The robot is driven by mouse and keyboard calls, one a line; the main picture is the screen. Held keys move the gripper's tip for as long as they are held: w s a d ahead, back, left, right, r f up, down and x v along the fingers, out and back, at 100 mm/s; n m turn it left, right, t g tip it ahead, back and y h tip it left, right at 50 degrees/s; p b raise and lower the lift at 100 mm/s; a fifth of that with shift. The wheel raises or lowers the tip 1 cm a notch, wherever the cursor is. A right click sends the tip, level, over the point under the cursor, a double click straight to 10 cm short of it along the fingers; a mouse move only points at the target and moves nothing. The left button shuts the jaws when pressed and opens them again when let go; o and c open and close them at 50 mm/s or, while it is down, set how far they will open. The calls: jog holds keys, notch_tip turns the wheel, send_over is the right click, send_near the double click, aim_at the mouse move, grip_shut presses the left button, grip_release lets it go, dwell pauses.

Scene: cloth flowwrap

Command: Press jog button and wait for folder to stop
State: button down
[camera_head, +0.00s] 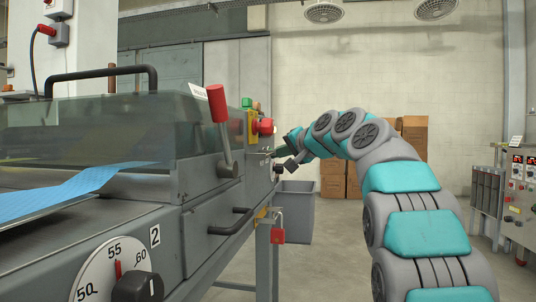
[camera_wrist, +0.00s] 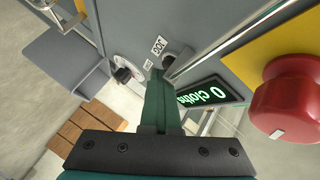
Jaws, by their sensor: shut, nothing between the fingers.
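In the wrist view, the jog button (camera_wrist: 179,53) is a dark round part on the grey panel beside a small white label that seems to read JOG (camera_wrist: 159,46). My gripper (camera_wrist: 156,75) is shut and empty, its green fingers pointing at the panel just below the button. Whether the tips touch the button or panel cannot be told. In the head view, my gripper (camera_head: 284,150) is at the end face of the grey folder machine (camera_head: 195,205). Blue cloth (camera_head: 75,190) lies under the machine's clear cover. The jog button is not clear there.
A red mushroom button (camera_wrist: 287,98) on a yellow plate and a display reading "0 cloths" (camera_wrist: 212,93) are beside my fingers. A dial (camera_wrist: 127,72) is left of them. A red-handled lever (camera_head: 218,115) stands up near the arm. A grey bin (camera_head: 296,210) and cardboard boxes (camera_head: 413,137) are behind.

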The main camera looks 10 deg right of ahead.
jog(key=shift+w+a+f+g, duration=0.1)
jog(key=shift+a+f+g, duration=0.05)
jog(key=shift+a, duration=0.25)
jog(key=shift+a+f+g, duration=0.1)
jog(key=shift+a+g, duration=0.05)
jog(key=shift+a, duration=0.2)
dwell(0.4)
jog(key=shift+s+d+f, duration=0.15)
jog(key=shift+s+d, duration=0.2)
jog(key=shift+d, duration=0.35)
jog(key=shift+s+d+r+b, duration=0.15)
jog(key=shift+s+d, duration=0.1)
jog(key=shift+d, duration=0.65)
jog(key=shift+s+d+b, duration=0.15)
jog(key=shift+s+d, duration=0.15)
jog(key=shift+d, duration=0.55)
jog(key=shift+s+d+r+b, duration=0.15)
jog(key=shift+s+d, duration=0.1)
jog(key=shift+d, duration=0.65)
